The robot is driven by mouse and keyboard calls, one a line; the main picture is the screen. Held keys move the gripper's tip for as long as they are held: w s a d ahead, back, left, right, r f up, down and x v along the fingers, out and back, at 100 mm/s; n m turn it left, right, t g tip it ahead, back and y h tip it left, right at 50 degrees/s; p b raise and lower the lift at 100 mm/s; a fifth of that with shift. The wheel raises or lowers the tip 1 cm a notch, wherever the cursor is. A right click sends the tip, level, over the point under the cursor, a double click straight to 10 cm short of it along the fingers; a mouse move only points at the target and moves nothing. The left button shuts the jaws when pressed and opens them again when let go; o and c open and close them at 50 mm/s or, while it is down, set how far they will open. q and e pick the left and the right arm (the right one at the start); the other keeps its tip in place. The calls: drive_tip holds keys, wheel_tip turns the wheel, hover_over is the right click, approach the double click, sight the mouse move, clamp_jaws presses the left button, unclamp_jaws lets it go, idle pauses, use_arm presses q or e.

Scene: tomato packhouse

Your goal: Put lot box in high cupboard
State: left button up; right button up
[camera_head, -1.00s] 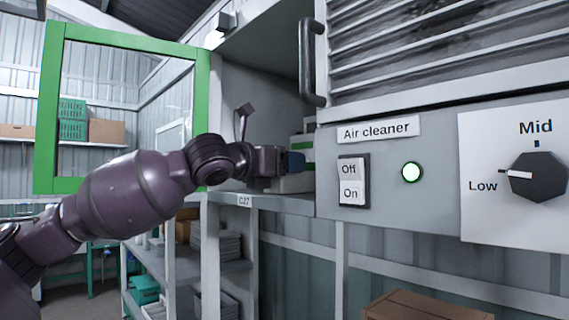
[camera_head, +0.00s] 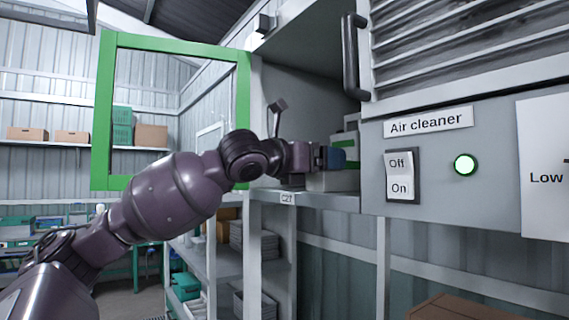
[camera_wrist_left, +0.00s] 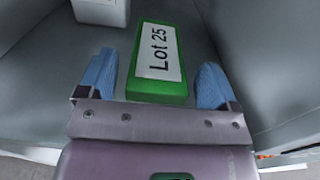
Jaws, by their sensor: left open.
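The lot box (camera_wrist_left: 158,60), green with a white "Lot 25" label, lies on the cupboard floor in the left wrist view. My left gripper (camera_wrist_left: 155,88) is open, with its blue fingers on either side of the box's near end and gaps between. In the head view the gripper (camera_head: 332,157) reaches into the high cupboard (camera_head: 305,100), and part of the green and white box (camera_head: 348,141) shows behind it. The cupboard's green-framed door (camera_head: 103,110) stands open at the left. My right gripper is not in view.
A white object (camera_wrist_left: 100,10) lies beyond the lot box in the wrist view. A pale grey block (camera_head: 334,181) sits on the cupboard floor under the gripper. The air cleaner panel (camera_head: 430,160) borders the cupboard on the right. Shelves (camera_head: 265,272) stand below.

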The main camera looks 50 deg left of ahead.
use_arm(q)
drive_tip(key=s+b, duration=0.2)
drive_tip(key=s, duration=0.8)
drive_tip(key=shift+a, duration=0.45)
